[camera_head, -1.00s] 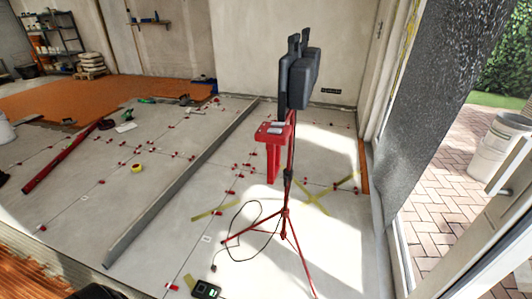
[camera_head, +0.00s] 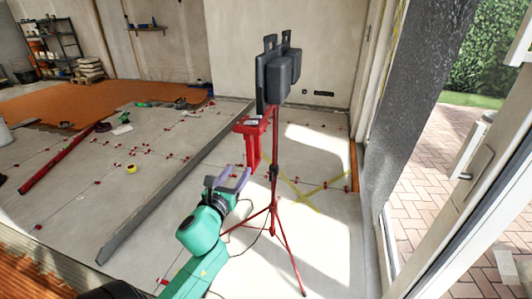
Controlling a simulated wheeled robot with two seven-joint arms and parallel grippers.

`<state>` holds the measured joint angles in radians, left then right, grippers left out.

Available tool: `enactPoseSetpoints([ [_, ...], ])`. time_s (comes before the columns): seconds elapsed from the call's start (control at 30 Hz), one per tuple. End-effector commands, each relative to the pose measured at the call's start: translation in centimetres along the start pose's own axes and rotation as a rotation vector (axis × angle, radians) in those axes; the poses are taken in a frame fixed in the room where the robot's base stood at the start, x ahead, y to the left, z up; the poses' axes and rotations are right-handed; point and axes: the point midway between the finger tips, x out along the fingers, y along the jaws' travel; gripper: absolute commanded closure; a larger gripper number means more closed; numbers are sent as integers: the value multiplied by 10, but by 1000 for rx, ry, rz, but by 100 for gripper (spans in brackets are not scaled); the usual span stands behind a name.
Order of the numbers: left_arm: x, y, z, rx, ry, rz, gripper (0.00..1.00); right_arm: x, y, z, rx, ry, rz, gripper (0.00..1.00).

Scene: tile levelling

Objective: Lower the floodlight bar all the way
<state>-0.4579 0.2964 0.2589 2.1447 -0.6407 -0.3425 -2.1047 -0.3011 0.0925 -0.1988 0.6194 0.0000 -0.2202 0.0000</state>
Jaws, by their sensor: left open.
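The floodlight bar with its dark lamp heads (camera_head: 280,75) sits high on top of a red tripod stand (camera_head: 272,190), seen from behind or the side. A red bracket or box (camera_head: 254,135) is fixed on the stand below the lamps. A dark clamp (camera_head: 274,172) shows on the pole. My left gripper (camera_head: 236,178), on a green arm, is open and empty, with pale purple fingers. In the picture it is left of the pole and just below the red bracket; it appears apart from both. My right gripper is not in view.
A long grey straightedge (camera_head: 175,190) lies on the tiles left of the tripod. A black cable trails by the tripod's feet. Yellow tape (camera_head: 312,192) crosses on the floor behind it. A glass door (camera_head: 465,190) stands on the right. A red level (camera_head: 60,160) lies far left.

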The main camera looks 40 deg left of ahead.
Motion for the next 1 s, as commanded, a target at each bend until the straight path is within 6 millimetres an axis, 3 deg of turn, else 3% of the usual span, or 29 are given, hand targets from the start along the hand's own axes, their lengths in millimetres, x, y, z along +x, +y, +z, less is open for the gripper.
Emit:
enactPoseSetpoints([
  [0.07,0,-1,11,43,-23,-1,43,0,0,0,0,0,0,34],
  [0.17,13,-1,13,43,-24,-1,43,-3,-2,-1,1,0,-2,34],
  [0.4,73,-2,14,37,-24,-1,43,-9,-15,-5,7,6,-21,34],
  [0.63,127,-2,14,36,-21,-1,43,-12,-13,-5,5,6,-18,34],
  [0.8,143,-2,12,36,-19,-2,43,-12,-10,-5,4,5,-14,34],
  [1.0,144,-2,12,37,-19,-3,43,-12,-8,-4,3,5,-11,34],
])
